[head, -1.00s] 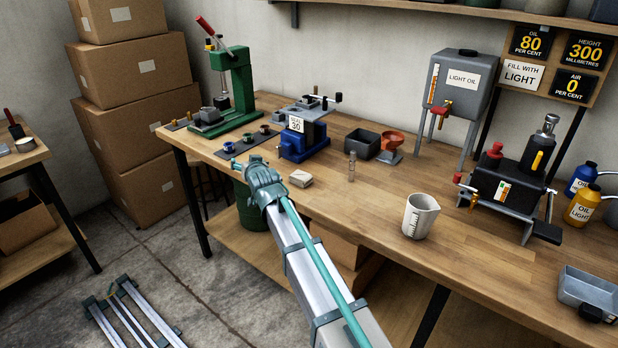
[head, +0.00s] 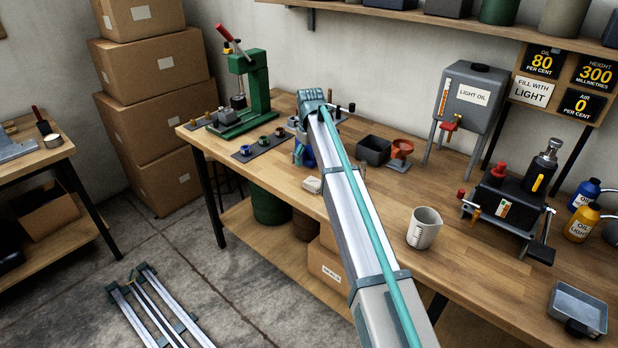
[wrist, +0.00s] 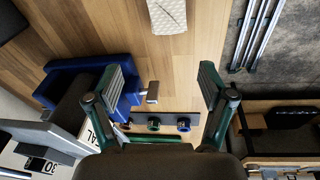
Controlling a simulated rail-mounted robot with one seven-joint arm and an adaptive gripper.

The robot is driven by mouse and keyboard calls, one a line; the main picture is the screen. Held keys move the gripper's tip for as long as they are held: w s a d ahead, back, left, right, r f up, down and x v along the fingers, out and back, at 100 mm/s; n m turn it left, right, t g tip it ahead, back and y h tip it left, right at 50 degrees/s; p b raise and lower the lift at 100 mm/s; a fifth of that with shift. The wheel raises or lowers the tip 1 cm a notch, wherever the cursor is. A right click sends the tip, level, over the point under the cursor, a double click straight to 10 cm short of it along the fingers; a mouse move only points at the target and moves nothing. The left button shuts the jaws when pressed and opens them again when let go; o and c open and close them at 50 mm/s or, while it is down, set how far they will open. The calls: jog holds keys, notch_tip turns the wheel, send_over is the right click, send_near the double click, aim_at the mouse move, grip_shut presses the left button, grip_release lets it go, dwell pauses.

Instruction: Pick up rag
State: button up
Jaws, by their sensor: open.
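A small folded off-white rag (head: 312,185) lies on the workbench near its front edge, just left of my arm in the head view. In the wrist view the patterned rag (wrist: 167,14) shows at the top edge, partly cut off. My gripper (wrist: 163,85) is open and empty, with its two green fingers wide apart. The rag is apart from the fingers, beyond their tips in the picture. In the head view the end of my arm is over the blue vise area, and the fingers cannot be made out.
The blue vise (wrist: 64,78) stands close to the left finger in the wrist view. A dark mat with several small rings (head: 262,146) and a green press (head: 246,95) are to the left. Bench around the rag is clear.

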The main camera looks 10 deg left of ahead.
aim_at(313, 181)
jog(key=shift+s+d+r+n+g+h+p, duration=0.1)
jog(key=shift+s+d+n+g+h+p, duration=0.2)
jog(key=shift+s+d+n+g+p, duration=0.55)
jog(key=shift+m+g, duration=0.25)
jog(key=shift+w+f+p, duration=0.1)
jog(key=shift+f+p, duration=1.3)
jog(key=shift+f, duration=3.6)
jog(key=c, duration=1)
